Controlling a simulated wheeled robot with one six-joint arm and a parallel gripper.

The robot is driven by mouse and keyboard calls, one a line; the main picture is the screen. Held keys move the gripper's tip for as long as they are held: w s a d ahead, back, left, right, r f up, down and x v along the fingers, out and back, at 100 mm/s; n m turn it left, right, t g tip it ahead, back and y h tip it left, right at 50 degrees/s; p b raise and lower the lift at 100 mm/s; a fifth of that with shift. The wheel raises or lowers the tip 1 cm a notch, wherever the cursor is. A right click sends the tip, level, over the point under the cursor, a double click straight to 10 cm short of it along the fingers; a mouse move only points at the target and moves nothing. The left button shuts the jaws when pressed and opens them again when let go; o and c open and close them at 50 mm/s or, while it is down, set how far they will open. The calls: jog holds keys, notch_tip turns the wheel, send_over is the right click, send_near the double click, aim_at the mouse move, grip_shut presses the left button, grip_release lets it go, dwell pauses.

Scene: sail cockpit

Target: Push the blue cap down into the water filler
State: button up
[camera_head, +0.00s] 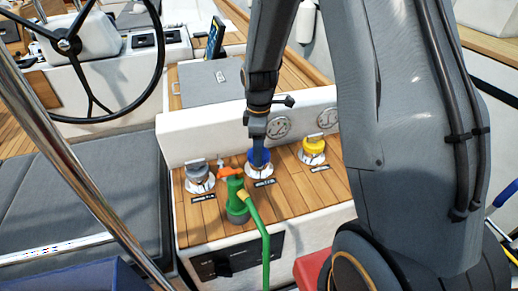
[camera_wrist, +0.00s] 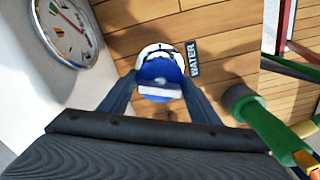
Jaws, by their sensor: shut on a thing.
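The blue cap (camera_wrist: 160,72) is between my gripper's two fingers (camera_wrist: 158,100) in the wrist view, with a pale bar across its near side. My gripper is shut on it. The cap sits over the round, pale water filler (camera_wrist: 148,52), next to a dark label reading WATER (camera_wrist: 193,58). In the head view my gripper (camera_head: 258,150) points down onto the blue cap (camera_head: 259,161), which is at the water filler's metal plate (camera_head: 259,171). The fingers partly hide the cap there. I cannot tell how deep the cap sits.
A green hose nozzle (camera_head: 237,203) with an orange part stands close to the front left of the filler. A grey cap (camera_head: 198,172) is to the left and a yellow cap (camera_head: 313,146) to the right. A white wall with round gauges (camera_head: 278,127) rises just behind.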

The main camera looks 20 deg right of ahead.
jog(key=shift+f, duration=0.35)
jog(key=o, duration=0.9)
jog(key=shift+r, duration=0.1)
jog(key=shift+r+p, duration=4.1)
jog(key=shift+r, duration=1.35)
